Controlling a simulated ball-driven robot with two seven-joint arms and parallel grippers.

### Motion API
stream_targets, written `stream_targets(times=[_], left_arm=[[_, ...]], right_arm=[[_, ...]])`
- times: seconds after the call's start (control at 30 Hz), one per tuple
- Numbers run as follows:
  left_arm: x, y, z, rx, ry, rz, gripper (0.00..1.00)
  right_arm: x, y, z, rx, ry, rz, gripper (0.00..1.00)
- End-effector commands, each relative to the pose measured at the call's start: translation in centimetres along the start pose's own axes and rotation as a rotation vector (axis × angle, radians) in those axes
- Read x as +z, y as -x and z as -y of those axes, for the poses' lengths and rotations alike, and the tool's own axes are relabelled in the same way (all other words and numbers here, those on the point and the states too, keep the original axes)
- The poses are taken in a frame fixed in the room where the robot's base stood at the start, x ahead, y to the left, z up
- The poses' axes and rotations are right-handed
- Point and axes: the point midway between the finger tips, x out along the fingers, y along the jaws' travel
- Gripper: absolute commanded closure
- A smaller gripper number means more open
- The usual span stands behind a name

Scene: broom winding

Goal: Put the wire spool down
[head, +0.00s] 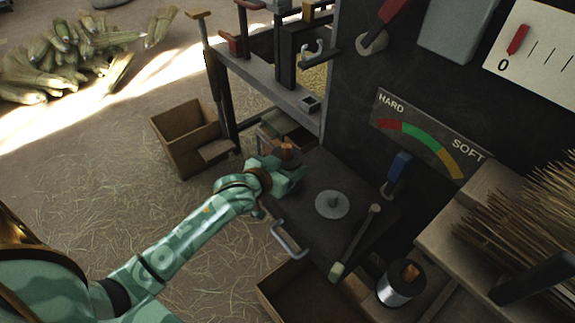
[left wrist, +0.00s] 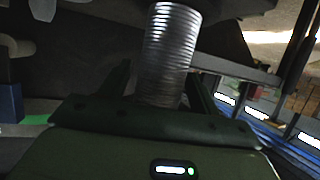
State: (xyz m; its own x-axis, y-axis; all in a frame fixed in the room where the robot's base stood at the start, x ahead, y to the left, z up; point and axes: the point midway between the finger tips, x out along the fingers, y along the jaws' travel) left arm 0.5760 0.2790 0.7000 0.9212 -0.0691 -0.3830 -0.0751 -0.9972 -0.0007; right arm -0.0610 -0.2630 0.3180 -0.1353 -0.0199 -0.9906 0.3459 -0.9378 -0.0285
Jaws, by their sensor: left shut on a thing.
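My left gripper (head: 287,168) is shut on a wire spool (head: 288,149), whose brown core top shows in the head view. In the left wrist view the wire spool (left wrist: 168,50) is a ribbed silvery cylinder between the dark fingers (left wrist: 162,92). The gripper is over or beside the left edge of the dark machine bench (head: 305,212); I cannot tell its exact height. A second spool of silver wire (head: 396,291) with an orange-brown core stands upright at the lower right. My right gripper is not in view.
A round grey disc (head: 332,204) with a central peg lies on the bench. A lever (head: 357,240) and a metal handle (head: 287,240) are nearby. A wooden box (head: 187,137) stands on the floor at left. Broom bristles (head: 530,225) lie at right.

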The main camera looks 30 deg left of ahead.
Motion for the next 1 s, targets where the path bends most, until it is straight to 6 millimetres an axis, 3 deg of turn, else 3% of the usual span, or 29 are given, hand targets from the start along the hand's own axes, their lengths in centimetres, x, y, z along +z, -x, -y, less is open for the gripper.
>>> stream_targets(times=[0.07,0.1,0.17,0.2,0.57,0.7,1.0], left_arm=[[0.0,-0.1,0.0,0.0,0.001,-0.003,0.76],[0.2,-0.1,0.0,0.0,0.001,0.001,0.34],[0.2,-0.1,0.0,0.0,0.0,0.001,0.18],[0.2,-0.1,0.0,0.0,0.0,0.001,0.15],[-0.3,0.7,0.0,0.0,0.0,-0.001,0.15],[-0.6,3.6,0.0,-0.001,0.0,-0.002,0.15],[-0.5,10.2,0.0,0.0,0.0,-0.002,0.15]], right_arm=[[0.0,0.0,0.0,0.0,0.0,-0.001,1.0],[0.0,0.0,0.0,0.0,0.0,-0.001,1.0],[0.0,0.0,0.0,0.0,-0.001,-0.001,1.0],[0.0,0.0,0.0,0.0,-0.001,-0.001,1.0],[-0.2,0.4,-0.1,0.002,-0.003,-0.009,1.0],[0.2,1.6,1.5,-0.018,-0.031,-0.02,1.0],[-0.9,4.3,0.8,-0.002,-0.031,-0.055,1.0]])
